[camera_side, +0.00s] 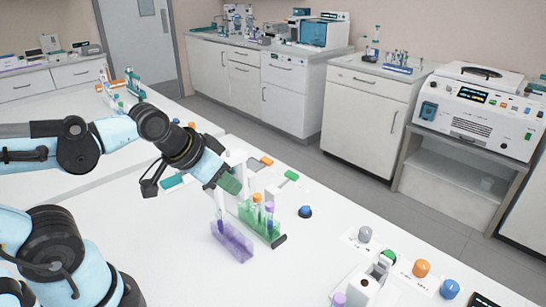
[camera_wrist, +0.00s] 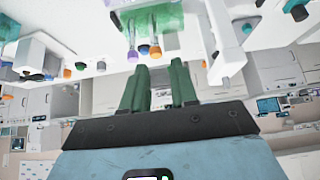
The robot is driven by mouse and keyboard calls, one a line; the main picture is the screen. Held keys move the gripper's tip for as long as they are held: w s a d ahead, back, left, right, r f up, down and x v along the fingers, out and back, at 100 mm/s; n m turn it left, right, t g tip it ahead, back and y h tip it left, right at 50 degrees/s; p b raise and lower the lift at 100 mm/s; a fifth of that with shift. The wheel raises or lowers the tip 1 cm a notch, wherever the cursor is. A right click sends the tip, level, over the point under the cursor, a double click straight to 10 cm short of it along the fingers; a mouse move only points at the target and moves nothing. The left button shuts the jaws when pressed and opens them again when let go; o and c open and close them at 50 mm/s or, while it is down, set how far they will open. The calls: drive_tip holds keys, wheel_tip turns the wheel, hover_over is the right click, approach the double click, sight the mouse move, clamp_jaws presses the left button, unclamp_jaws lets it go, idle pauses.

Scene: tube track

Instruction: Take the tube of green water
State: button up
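My gripper (camera_wrist: 158,70) shows in the wrist view with its two dark green fingers apart and nothing between them. In the side view my gripper (camera_side: 231,186) is above and to the left of the green see-through rack (camera_side: 262,222). The green rack holds tubes upright, one with an orange cap (camera_side: 257,198) and one with a purple cap (camera_side: 270,206). In the wrist view the rack (camera_wrist: 172,22) is at the top, and the capped tubes (camera_wrist: 155,50) point toward the fingers, apart from them. The liquid colours are too small to tell, so I cannot pick out the green-water tube.
A purple see-through rack (camera_side: 233,243) with a tube stands close to the left of the green rack. A white upright stand (camera_side: 235,160) is right behind my gripper. A blue knob (camera_side: 305,211) lies to the right. Several coloured knobs and a white device (camera_side: 365,285) are at the front right.

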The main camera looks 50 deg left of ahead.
wheel_tip(320, 180, up, 4)
drive_tip(key=n+g, duration=0.1)
drive_tip(key=g, duration=0.6)
hover_over(258, 195)
drive_tip(key=shift+a+f, duration=0.1)
drive_tip(key=shift+f, duration=5.9)
drive_tip(key=c, duration=0.5)
